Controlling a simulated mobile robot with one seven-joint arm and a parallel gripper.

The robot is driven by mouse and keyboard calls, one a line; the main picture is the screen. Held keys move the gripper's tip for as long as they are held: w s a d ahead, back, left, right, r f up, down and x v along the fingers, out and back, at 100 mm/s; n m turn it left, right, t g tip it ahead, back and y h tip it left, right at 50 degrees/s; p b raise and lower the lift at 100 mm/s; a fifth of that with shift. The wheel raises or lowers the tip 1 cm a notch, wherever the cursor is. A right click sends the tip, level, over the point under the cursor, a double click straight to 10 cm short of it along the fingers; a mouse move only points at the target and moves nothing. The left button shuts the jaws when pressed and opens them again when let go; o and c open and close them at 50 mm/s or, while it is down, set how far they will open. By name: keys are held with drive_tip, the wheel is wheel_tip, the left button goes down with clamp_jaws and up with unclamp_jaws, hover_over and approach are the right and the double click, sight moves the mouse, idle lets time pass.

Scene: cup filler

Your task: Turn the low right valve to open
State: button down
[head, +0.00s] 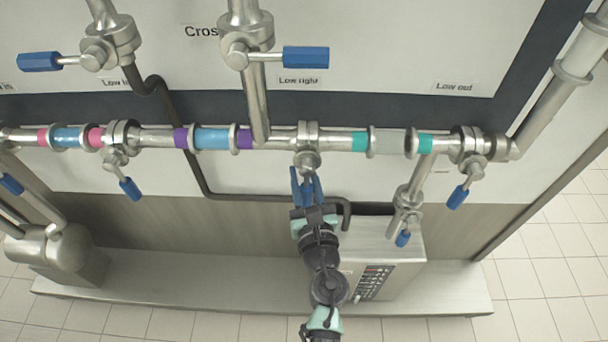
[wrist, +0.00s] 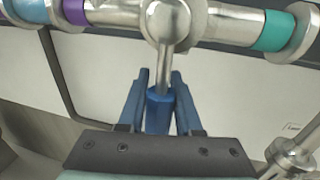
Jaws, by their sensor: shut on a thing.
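A valve (head: 308,160) sits on the horizontal pipe below the "Low right" label (head: 299,80). Its steel stem (wrist: 167,65) and blue handle (wrist: 158,108) hang down from the pipe, about square to it. My gripper (head: 307,181) reaches up from below and is shut on this blue handle. In the wrist view, the dark blue fingers of my gripper (wrist: 159,86) lie on both sides of the handle. In the head view the fingers hide most of the handle.
Another valve with a sideways blue handle (head: 305,57) is above the label. A lower valve (head: 404,238) on a vertical pipe is right of my gripper. A grey box with a keypad (head: 373,282) stands just right of my arm. A dark bent pipe (head: 203,180) runs along the panel.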

drive_tip(key=shift+d, duration=0.1)
drive_tip(key=d+n+p, duration=0.1)
drive_tip(key=n, duration=0.2)
drive_tip(key=d+r+n+g+h+p, duration=0.1)
drive_tip(key=d+n+p, duration=0.1)
drive_tip(key=n, duration=0.1)
drive_tip(key=d+r+n+p, duration=0.1)
drive_tip(key=d+n+p, duration=0.1)
drive_tip(key=n, duration=0.1)
drive_tip(key=shift+d+r+g, duration=0.1)
drive_tip(key=shift+d+g, duration=0.05)
drive_tip(key=shift+g, duration=0.15)
drive_tip(key=shift+n, duration=0.3)
idle(0.4)
drive_tip(key=c, duration=0.6)
unclamp_jaws()
drive_tip(key=shift+r, duration=0.1)
drive_tip(key=shift+d, duration=0.1)
